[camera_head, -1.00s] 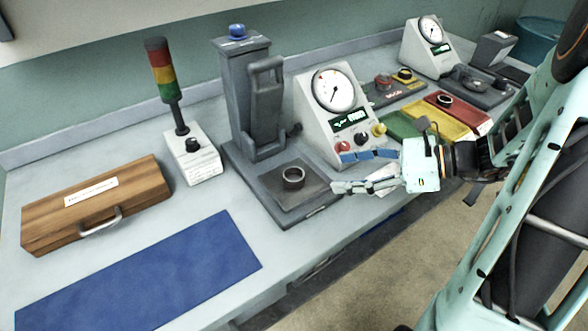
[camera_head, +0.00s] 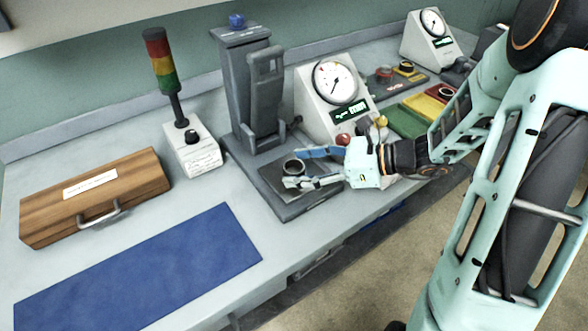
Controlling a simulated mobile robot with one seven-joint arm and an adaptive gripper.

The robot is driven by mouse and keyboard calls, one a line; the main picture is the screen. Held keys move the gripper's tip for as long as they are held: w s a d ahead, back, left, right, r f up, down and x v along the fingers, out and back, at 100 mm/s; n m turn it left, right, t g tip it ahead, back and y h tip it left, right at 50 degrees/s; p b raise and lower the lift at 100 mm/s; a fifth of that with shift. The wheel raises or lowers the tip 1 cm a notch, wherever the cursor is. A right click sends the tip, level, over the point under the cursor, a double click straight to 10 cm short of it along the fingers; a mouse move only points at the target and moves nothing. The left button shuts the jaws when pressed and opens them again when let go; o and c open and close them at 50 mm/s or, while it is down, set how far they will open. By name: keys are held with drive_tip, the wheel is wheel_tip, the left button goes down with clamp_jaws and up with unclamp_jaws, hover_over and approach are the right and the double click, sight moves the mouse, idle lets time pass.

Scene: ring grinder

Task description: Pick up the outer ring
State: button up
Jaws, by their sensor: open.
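A dark metal ring (camera_head: 293,166) sits on the flat plate (camera_head: 275,184) at the foot of the grey press-like machine (camera_head: 258,95). Its right side is close to my gripper's fingers. My gripper (camera_head: 298,167) is open. One blue-tipped finger reaches behind the ring's right side and one pale finger lies in front of it. It points left from the right side of the plate. I cannot tell whether a finger touches the ring.
A gauge box (camera_head: 322,105) stands just behind my gripper. A signal tower (camera_head: 167,75) on a white box, a wooden case (camera_head: 95,195) and a blue mat (camera_head: 140,272) lie left. Green (camera_head: 408,122) and yellow trays are at right. The table's front edge is near.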

drive_tip(key=c, duration=1.4)
drive_tip(key=shift+c, duration=0.2)
drive_tip(key=shift+r, duration=0.2)
